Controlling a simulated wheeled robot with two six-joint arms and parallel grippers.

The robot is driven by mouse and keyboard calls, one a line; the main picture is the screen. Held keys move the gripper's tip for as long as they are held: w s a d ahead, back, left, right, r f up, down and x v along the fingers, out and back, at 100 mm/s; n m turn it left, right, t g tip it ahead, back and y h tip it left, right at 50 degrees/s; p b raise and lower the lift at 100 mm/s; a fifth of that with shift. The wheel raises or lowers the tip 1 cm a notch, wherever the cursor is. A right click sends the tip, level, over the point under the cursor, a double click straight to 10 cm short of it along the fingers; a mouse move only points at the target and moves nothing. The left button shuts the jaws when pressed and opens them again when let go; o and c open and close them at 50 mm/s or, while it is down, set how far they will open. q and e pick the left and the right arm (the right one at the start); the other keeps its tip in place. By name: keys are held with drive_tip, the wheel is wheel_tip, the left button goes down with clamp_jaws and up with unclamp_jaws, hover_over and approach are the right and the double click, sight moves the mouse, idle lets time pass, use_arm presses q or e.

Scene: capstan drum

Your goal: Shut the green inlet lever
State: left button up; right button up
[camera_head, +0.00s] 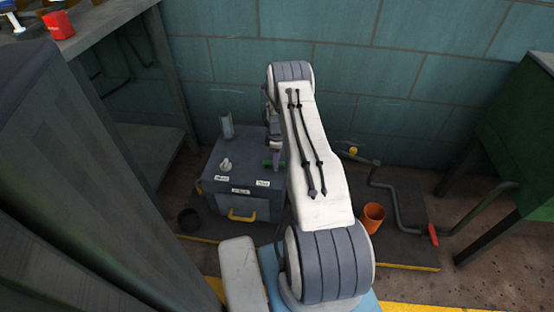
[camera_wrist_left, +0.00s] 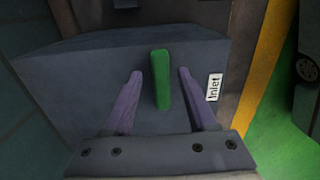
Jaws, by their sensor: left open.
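The green inlet lever (camera_wrist_left: 161,80) is a short bar standing up from the grey box (camera_wrist_left: 75,70) in the left wrist view. A white "Inlet" label (camera_wrist_left: 214,87) lies to its right. My left gripper (camera_wrist_left: 160,75) is open, with one purple finger on each side of the lever and visible gaps between. In the head view only a little of the green lever (camera_head: 267,164) shows, on the right side of the box top (camera_head: 212,190). My left gripper (camera_head: 276,158) is over it, and my arm hides the box's right side. My right gripper is not in view.
The box has other fittings, including a light knob (camera_head: 226,164), and a yellow handle (camera_head: 241,216) in front. An orange cup (camera_head: 372,217) and a pipe with a red handle (camera_head: 433,235) are to the right.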

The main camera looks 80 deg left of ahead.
use_arm(q)
wheel_tip(320, 180, up, 10)
drive_tip(key=p, duration=0.3)
drive_tip(key=shift+r, duration=0.2)
drive_tip(key=shift+w, duration=0.1)
